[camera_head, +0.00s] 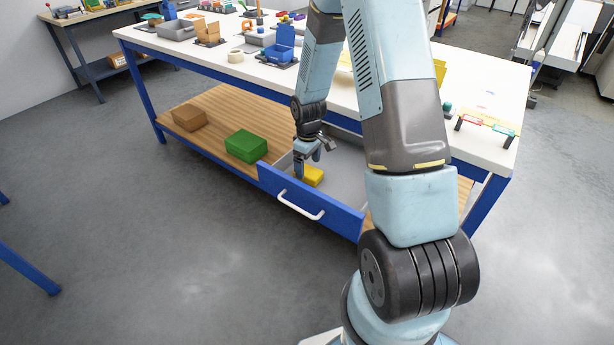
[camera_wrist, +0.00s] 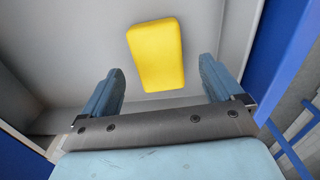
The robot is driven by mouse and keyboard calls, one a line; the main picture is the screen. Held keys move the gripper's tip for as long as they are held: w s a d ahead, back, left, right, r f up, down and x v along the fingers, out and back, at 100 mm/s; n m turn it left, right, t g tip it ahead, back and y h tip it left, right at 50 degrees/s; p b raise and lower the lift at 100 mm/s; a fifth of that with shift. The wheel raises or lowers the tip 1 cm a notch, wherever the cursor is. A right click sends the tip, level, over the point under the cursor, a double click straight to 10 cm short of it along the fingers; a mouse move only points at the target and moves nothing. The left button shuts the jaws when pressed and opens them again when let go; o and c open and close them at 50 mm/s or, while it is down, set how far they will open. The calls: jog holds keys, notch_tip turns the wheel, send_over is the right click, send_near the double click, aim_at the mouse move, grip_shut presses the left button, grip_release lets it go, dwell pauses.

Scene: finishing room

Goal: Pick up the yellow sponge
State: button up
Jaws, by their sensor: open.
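The yellow sponge (camera_head: 314,176) lies inside the open blue-fronted drawer (camera_head: 310,208) under the workbench. In the wrist view the sponge (camera_wrist: 156,54) is a yellow block on the grey drawer floor, just beyond the fingertips and roughly between their lines. My gripper (camera_head: 306,160) is in the drawer close to the sponge. Whether a finger touches the sponge cannot be told.
A green box (camera_head: 246,146) and a brown box (camera_head: 189,118) stand on the wooden lower shelf (camera_head: 215,105) left of the drawer. The white bench top (camera_head: 200,50) above holds bins and small tools. The drawer walls close in around my gripper. The floor in front is clear.

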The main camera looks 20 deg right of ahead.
aim_at(308, 171)
jog(key=shift+f, duration=2.05)
jog(key=shift+c, duration=0.3)
jog(key=c, duration=1.1)
jog(key=shift+o, duration=0.2)
jog(key=shift+r, duration=0.45)
notch_tip(308, 171, up, 2)
jog(key=shift+r, duration=0.25)
jog(key=s+a+r, duration=0.1)
jog(key=s+r, duration=0.8)
jog(key=s, duration=0.5)
jog(key=shift+a+r, duration=0.25)
jog(key=shift+r, duration=0.1)
